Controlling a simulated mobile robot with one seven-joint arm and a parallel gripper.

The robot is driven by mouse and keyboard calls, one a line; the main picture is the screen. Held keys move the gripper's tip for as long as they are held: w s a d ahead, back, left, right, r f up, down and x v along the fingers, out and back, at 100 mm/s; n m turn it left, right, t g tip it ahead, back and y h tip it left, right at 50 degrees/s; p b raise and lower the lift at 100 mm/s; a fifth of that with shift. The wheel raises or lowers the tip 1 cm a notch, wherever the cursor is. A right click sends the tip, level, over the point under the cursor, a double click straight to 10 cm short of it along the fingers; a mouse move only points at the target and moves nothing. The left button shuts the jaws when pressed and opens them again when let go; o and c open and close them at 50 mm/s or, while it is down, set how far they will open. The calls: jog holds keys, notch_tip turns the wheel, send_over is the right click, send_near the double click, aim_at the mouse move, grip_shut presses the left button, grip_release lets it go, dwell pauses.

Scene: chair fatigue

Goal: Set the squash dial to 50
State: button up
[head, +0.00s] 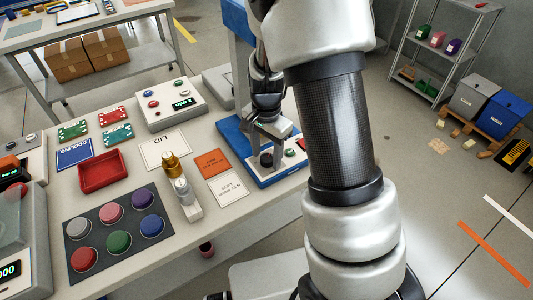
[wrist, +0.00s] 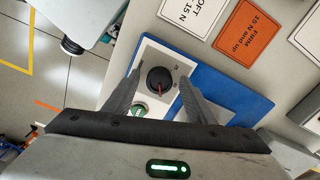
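The dial (wrist: 160,80) is a round black knob with a red pointer line, set on a white panel of a blue-based device (head: 236,138). In the wrist view the red pointer points toward the lower part of the picture; its scale is too small to read. The dial also shows in the head view (head: 266,160), below my gripper (head: 268,146). My gripper (wrist: 159,77) is open, with one finger on each side of the dial. In the wrist view gaps show between the fingers and the dial. I cannot tell how far the fingertips are above the panel.
An orange "FIRM" card (head: 212,162) and a white "SOFT" card (head: 228,188) lie beside the device.

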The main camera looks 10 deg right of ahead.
aim_at(267, 158)
notch_tip(267, 158, up, 18)
jog(key=p, duration=0.1)
jog(key=shift+f+p, duration=0.25)
jog(key=shift+p, duration=0.15)
dwell(0.4)
